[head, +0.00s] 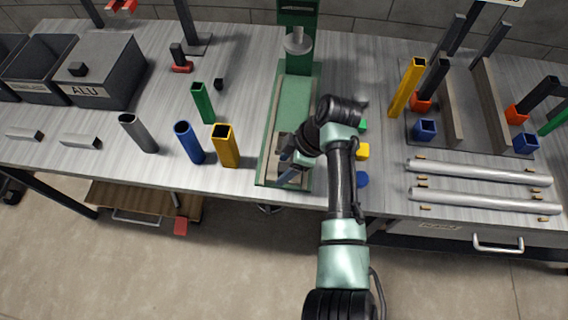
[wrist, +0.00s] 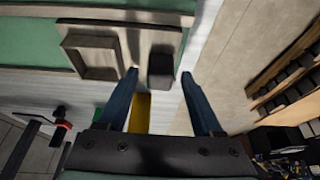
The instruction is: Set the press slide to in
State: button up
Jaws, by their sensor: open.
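The green press (head: 290,115) stands at the back middle of the bench, with its ram above a long green bed. The press slide (wrist: 121,40) is a grey-brown plate with a square pocket, lying on the green bed in the wrist view. A dark grey block-like handle (wrist: 161,70) sticks out from its edge. My gripper (wrist: 160,74) is open, with its two blue fingers either side of the handle and visible gaps. In the head view my gripper (head: 288,164) is low over the front of the bed, and my arm and fingers hide much of the slide.
Green, blue and yellow tubes (head: 226,150) stand left of the press. Small coloured blocks (head: 362,152) lie right of my wrist. Two long silver bars (head: 480,172) lie at the right. Grey bins (head: 105,85) stand at the far left.

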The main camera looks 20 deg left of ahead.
jog(key=shift+a+f, duration=0.1)
jog(key=shift+f, duration=0.15)
grip_shut()
dwell(1.4)
